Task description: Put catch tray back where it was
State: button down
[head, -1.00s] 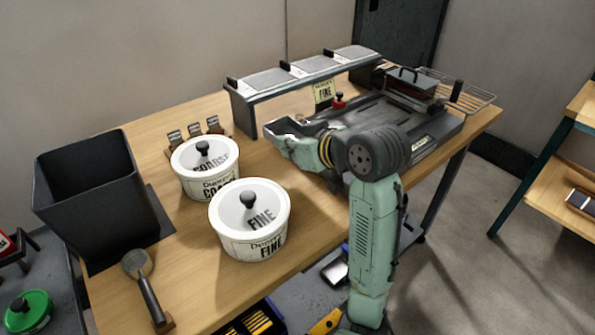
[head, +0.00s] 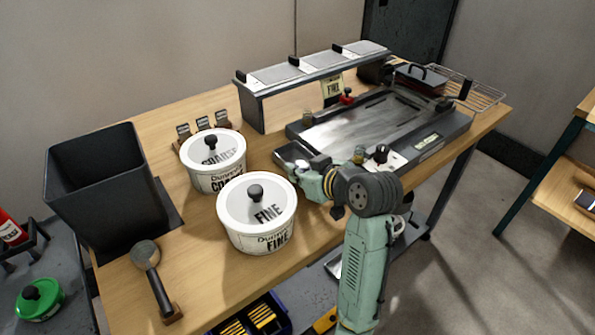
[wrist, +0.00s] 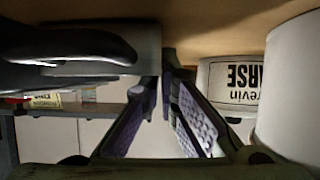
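The catch tray (head: 289,153) is a small grey metal trough just off the near left corner of the dark grinding station (head: 352,130). In the head view my gripper (head: 304,169) is at its near right side, above the wooden table. In the wrist view the two padded fingers (wrist: 164,88) converge at the tips, against a grey wall that looks like the tray (wrist: 148,60). The gripper looks shut on the tray; the contact itself is partly hidden by my arm. The tray looks roughly upright.
A white FINE tub (head: 257,230) and a white COARSE tub (head: 212,175) stand left of the gripper. A raised rack (head: 262,105) stands behind. A black bin (head: 105,190) and a scoop (head: 155,285) are at the left. Bare table lies just right of the FINE tub.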

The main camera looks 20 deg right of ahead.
jog(key=c, duration=1.8)
grip_release()
jog(key=shift+r, duration=0.2)
jog(key=shift+s+d, duration=0.15)
jog(key=shift+s, duration=0.2)
jog(key=b+v, duration=0.1)
jog(key=v, duration=1)
jog(key=shift+s+r+b, duration=0.1)
jog(key=shift+r+b, duration=0.05)
jog(key=shift+b, duration=0.15)
